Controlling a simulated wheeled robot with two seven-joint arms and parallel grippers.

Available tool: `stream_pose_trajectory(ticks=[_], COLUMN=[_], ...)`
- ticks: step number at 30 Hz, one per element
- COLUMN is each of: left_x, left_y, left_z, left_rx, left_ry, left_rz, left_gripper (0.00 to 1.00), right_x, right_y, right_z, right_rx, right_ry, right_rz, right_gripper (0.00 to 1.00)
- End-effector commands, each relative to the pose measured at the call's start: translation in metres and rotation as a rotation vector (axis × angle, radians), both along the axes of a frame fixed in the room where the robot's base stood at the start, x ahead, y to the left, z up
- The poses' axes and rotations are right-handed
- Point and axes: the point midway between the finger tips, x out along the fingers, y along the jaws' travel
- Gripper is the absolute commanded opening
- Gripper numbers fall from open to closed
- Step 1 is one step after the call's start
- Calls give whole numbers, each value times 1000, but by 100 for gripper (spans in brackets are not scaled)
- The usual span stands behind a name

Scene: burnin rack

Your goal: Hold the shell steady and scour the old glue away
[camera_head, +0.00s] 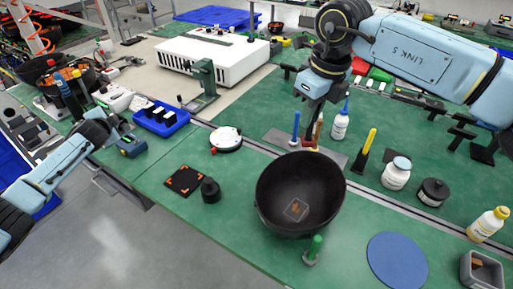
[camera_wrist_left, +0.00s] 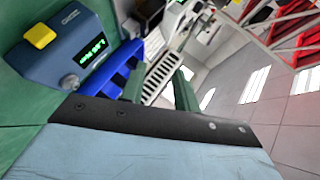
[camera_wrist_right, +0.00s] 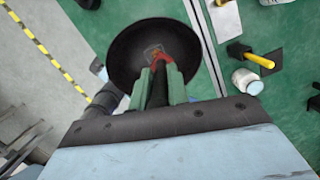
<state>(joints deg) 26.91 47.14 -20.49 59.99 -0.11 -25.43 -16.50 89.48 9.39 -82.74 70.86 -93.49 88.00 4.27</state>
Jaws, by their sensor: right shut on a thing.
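The shell is a black round bowl (camera_head: 272,200), open side up, on the green bench. A small brownish, pale-edged patch (camera_head: 296,209) shows on its inside floor. My right gripper (camera_head: 309,138) is above the bowl's far rim. In the right wrist view its green fingers (camera_wrist_right: 158,85) are shut on a dark-handled tool (camera_wrist_right: 158,92) with a red end (camera_wrist_right: 160,60). That end overlaps the bowl (camera_wrist_right: 125,60) in the picture; I cannot tell whether it touches. My left gripper (camera_head: 118,130) is far left of the bowl, near a blue device (camera_head: 131,147). Its fingers (camera_wrist_left: 160,92) are apart and empty.
Blue disc (camera_head: 397,260), white jar (camera_head: 396,173) and yellow-handled tool (camera_head: 364,150) are to the right. Black-orange mat (camera_head: 184,180) and black knob (camera_head: 210,190) are left. Upright blue-handled tool (camera_head: 296,127) stands behind.

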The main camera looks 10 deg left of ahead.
Motion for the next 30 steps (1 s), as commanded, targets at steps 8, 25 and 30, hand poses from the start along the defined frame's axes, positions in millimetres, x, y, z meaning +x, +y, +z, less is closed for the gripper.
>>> stream_pose_trajectory(ticks=[8,25,30], left_x=[62,-13,-61], left_y=[-160,-467,-500], left_z=[10,54,64], left_rx=[-532,-1036,-984], left_ry=[17,683,869], left_rz=[33,170,258], left_gripper=[31,31,31], right_x=[0,0,0], right_y=[0,0,0], right_z=[0,0,0], right_rx=[0,0,0], right_ry=[0,0,0], right_rz=[0,0,0], right_gripper=[0,0,0])
